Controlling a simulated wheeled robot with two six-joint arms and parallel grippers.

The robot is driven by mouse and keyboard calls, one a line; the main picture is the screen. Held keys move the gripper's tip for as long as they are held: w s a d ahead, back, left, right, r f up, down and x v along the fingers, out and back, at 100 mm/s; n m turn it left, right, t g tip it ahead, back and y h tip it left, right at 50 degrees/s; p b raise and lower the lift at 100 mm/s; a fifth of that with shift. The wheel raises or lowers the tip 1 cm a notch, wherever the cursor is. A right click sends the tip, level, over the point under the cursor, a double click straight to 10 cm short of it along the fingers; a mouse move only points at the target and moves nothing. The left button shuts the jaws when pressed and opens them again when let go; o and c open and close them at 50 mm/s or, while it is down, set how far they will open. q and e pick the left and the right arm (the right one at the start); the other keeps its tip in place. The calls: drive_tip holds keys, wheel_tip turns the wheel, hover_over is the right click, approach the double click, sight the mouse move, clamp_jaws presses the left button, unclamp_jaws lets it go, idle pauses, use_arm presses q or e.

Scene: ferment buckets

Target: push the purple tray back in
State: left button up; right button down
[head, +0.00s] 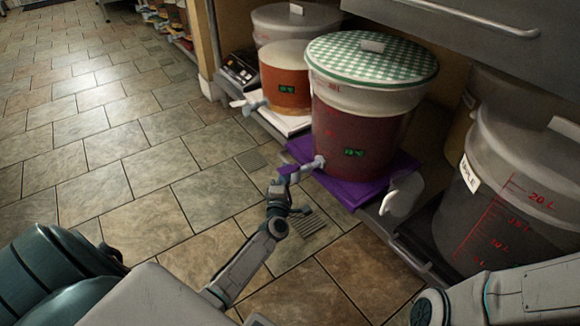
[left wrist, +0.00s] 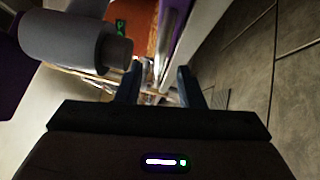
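The purple tray (head: 345,191) lies under a large bucket (head: 350,135) of dark red liquid with a green checkered lid; its front edge sticks out over the tiled floor. My left gripper (head: 287,200) is in front of the tray's left front corner, below the bucket's pale spigot (head: 306,170). In the left wrist view its two fingers (left wrist: 158,75) stand apart, and I see nothing clearly held between them. A purple edge (left wrist: 181,28) shows beyond the fingertips; contact cannot be told. My right arm enters at the lower right, and its gripper is out of view.
A smaller orange bucket (head: 285,85) on a white tray (head: 283,122) stands to the left. A large grey bucket (head: 505,190) stands to the right. A pale rounded object (head: 402,195) is beside the tray's right end. The tiled floor (head: 120,150) at left is free.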

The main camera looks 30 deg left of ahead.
sight(289, 162)
use_arm(q)
drive_tip(key=b+x, duration=0.1)
drive_tip(key=x, duration=0.4)
drive_tip(key=shift+w+a, duration=0.1)
clamp_jaws()
